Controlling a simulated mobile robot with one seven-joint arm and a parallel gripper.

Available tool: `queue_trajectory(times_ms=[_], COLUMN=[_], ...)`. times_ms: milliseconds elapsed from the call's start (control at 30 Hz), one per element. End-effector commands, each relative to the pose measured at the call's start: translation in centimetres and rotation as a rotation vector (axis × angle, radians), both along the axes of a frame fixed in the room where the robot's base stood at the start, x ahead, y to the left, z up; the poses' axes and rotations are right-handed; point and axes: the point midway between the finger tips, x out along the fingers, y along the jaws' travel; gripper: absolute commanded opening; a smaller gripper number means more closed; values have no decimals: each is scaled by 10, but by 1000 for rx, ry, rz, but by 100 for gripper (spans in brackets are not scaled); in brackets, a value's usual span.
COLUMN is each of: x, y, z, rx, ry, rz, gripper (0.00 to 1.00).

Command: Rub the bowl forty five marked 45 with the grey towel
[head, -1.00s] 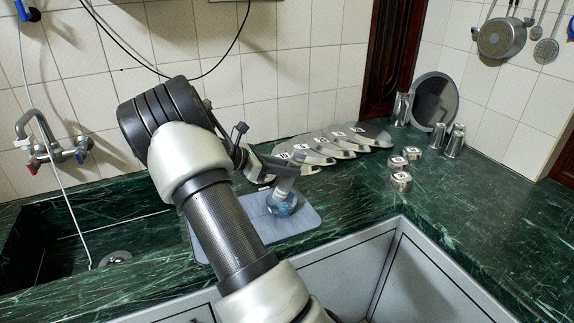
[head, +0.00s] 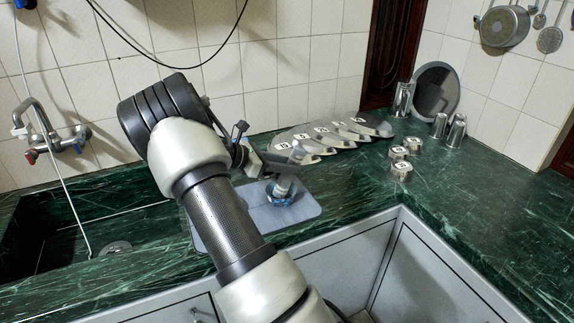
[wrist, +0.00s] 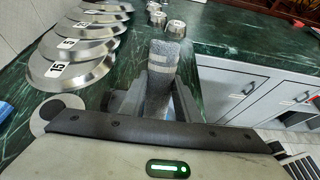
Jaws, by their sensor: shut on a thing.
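My gripper (head: 283,183) points down over a grey-blue board at the front of the counter. In the wrist view my gripper (wrist: 158,100) is shut on a rolled grey towel (wrist: 164,62) with paler stripes. A bluish shape (head: 280,199) shows at the lower end of the gripper; I cannot tell what it is. Small labelled steel bowls stand to the right, the nearest bowl (head: 401,172) apart from the gripper. It also shows beyond the towel in the wrist view (wrist: 176,30). Their numbers are too small to read, so I cannot tell which is 45.
The board (head: 308,212) lies under the gripper. A row of labelled steel plates (head: 285,146) is behind it. Steel cups (head: 455,132) and a round dark plate (head: 436,92) stand at the back right. A sink (head: 80,220) is at left.

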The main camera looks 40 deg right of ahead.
Motion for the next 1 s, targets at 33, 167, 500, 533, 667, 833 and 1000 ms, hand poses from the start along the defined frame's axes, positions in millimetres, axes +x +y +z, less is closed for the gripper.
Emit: queue_trajectory(times_ms=[33,167,500,533,667,833,1000], x=[0,0,0,0,0,0,0], y=[0,0,0,0,0,0,0], z=[0,-1,-5,-5,-7,-9,-9], rx=[0,0,0,0,0,0,0], ry=[0,0,0,0,0,0,0], rz=[0,0,0,0,0,0,0], gripper=[7,7,7,7,7,7,7])
